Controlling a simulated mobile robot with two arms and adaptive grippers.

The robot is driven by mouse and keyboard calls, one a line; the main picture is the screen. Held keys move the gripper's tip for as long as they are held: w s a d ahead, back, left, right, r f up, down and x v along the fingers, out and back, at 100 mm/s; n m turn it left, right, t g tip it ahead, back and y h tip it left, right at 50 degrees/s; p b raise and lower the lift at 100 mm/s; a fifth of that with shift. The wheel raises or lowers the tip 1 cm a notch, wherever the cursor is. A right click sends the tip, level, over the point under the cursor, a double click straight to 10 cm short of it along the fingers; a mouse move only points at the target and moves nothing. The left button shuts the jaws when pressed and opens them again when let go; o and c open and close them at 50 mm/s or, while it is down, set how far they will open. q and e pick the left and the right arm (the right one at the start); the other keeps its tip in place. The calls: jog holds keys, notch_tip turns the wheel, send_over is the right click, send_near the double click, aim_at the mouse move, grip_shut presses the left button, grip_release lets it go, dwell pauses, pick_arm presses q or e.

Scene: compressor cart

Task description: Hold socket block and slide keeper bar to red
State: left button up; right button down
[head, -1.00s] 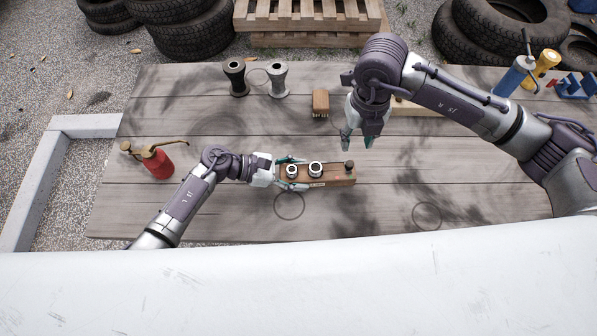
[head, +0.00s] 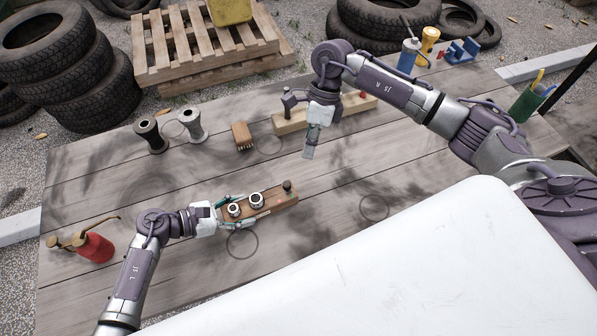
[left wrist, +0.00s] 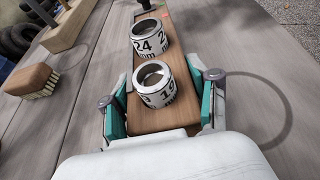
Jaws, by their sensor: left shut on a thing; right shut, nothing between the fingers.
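The socket block (head: 272,203) is a long brown wooden block lying on the table. Two silver sockets (head: 256,200) stand upright on it, and a dark knob (head: 287,186) stands at its right end. My left gripper (head: 229,209) is shut on the block's left end, one finger on each long side. In the left wrist view the sockets (left wrist: 155,85) read 24 and 19. My right gripper (head: 309,153) is shut and empty, pointing down, above the table behind and to the right of the block.
A red oil can (head: 95,247) stands left. Two spools (head: 150,135), a brush (head: 243,136) and a wooden block with a dark upright part (head: 290,120) are at the back. A blue bottle (head: 407,57), yellow torch and green cup (head: 528,103) stand right. The table right of the socket block is clear.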

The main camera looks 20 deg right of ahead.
aim_at(287, 186)
jog(key=w+d+n+y, duration=0.1)
jog(key=d+n+y, duration=0.3)
jog(key=d+n, duration=0.3)
jog(key=shift+w+d+f+n+t, duration=0.3)
jog(key=shift+n+t, duration=0.1)
jog(key=shift+n, duration=0.5)
jog(key=shift+a, duration=0.1)
jog(key=x, duration=0.9)
jog(key=shift+a+f, duration=0.1)
jog(key=shift+a, duration=0.35)
jog(key=shift+s+a+f, duration=0.1)
jog(key=shift+s+a, duration=0.1)
jog(key=shift+a, duration=0.4)
jog(key=shift+s+a, duration=0.2)
jog(key=shift+a, duration=0.4)
jog(key=shift+s+a, duration=0.15)
jog(key=shift+a, duration=0.6)
